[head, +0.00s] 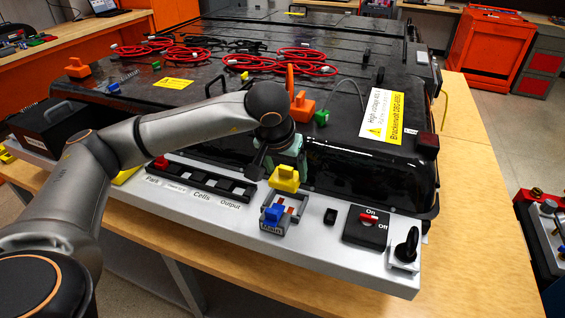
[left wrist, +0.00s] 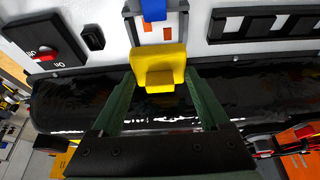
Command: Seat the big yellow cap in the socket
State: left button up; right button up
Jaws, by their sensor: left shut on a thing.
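The socket, a grey frame marked Main (head: 291,211), lies just in front of and below the cap, with orange-red contacts showing. A blue block (head: 272,214) sits in its near part. In the left wrist view the socket (left wrist: 183,25) is just beyond the cap, which appears apart from it.
A black On/Off switch (head: 366,226) with a red knob and a black key-like handle (head: 406,245) stand on the panel to the right. A row of black slots (head: 205,181) lies left. The glossy black pack (head: 365,165) rises behind, with red cables and an orange plug (head: 302,106).

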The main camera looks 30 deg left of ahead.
aim_at(286, 186)
pick_arm(q)
jog(key=shift+f+b, duration=1.5)
jog(key=shift+f, duration=0.95)
jog(key=shift+b, duration=0.3)
jog(key=shift+f+b, duration=0.9)
